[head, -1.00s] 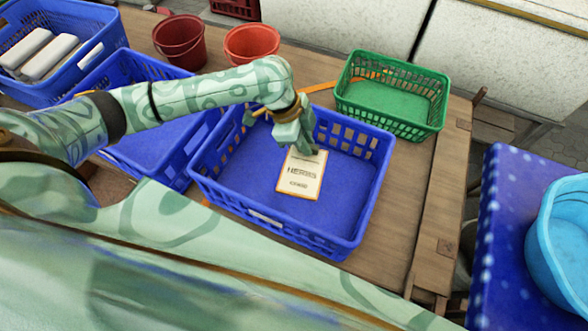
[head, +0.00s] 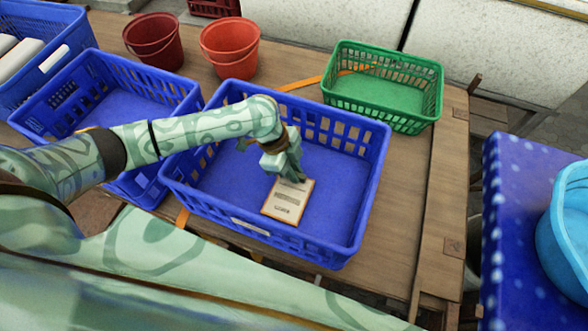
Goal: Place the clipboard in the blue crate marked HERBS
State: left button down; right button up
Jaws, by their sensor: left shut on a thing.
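The clipboard (head: 288,203) is a small pale board with a tan edge and printed text too small to read surely. My left gripper (head: 290,177) is shut on its upper end and points down into the middle blue crate (head: 347,247). The clipboard hangs within that crate's walls, close to the floor; I cannot tell whether it touches. The crate has slotted sides and a pale label (head: 251,227) on its front rim, whose writing I cannot read. The crate is otherwise empty where I can see. My right gripper is out of view.
A second blue crate (head: 62,117) stands left, partly behind my arm. Another blue basket (head: 45,70) holds white blocks. Two red buckets (head: 152,42) (head: 230,48) and a green basket (head: 385,88) stand behind. A light-blue tub (head: 565,235) is far right. The wooden table (head: 415,190) is bare right of the crate.

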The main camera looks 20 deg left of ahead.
pick_arm(q)
jog(key=shift+f, duration=0.1)
jog(key=c, duration=1.4)
grip_release()
jog(key=p+v, duration=0.4)
jog(key=v, duration=0.8)
